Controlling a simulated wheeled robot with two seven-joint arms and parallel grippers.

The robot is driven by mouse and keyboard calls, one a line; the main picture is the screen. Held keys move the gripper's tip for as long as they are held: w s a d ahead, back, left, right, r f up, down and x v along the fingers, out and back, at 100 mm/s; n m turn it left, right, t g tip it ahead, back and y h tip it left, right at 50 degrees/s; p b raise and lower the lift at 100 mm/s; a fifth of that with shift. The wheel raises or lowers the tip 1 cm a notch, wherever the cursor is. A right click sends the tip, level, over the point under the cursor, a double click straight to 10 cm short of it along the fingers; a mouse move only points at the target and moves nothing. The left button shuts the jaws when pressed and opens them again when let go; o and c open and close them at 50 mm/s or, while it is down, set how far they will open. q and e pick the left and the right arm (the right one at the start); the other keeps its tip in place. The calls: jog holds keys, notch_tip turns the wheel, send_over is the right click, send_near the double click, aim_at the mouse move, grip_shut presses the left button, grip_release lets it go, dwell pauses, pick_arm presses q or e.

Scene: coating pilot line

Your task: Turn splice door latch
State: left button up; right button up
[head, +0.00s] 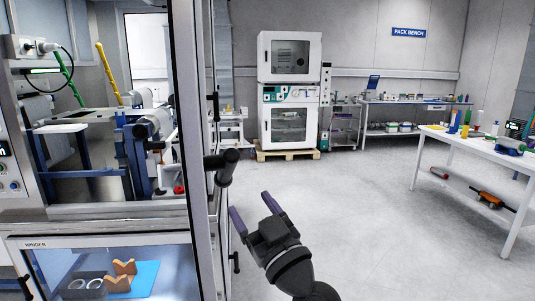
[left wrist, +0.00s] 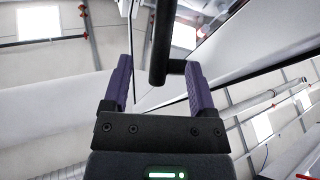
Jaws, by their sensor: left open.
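The splice door latch (head: 228,168) is a black handle on the edge of the open-looking framed door (head: 183,120) of the machine at left. My left gripper (head: 249,201) has purple fingers and is open just below and to the right of the latch in the head view. In the left wrist view, a black bar (left wrist: 162,45) with a short side stub lies between the fingers of my left gripper (left wrist: 162,75), nearer the right finger. I cannot tell whether it touches that finger. My right gripper is not in view.
The winder bay (head: 100,275) is below at left. A white oven stack (head: 290,95) stands on a pallet at the back. A white table (head: 490,148) is at right. The floor (head: 370,210) between is clear.

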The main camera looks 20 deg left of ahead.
aim_at(229, 176)
pick_arm(q)
jog(key=x, duration=0.9)
jog(key=shift+s+a+r, duration=0.1)
jog(key=shift+a+r, duration=0.15)
jog(key=shift+a, duration=0.15)
grip_shut()
dwell(0.7)
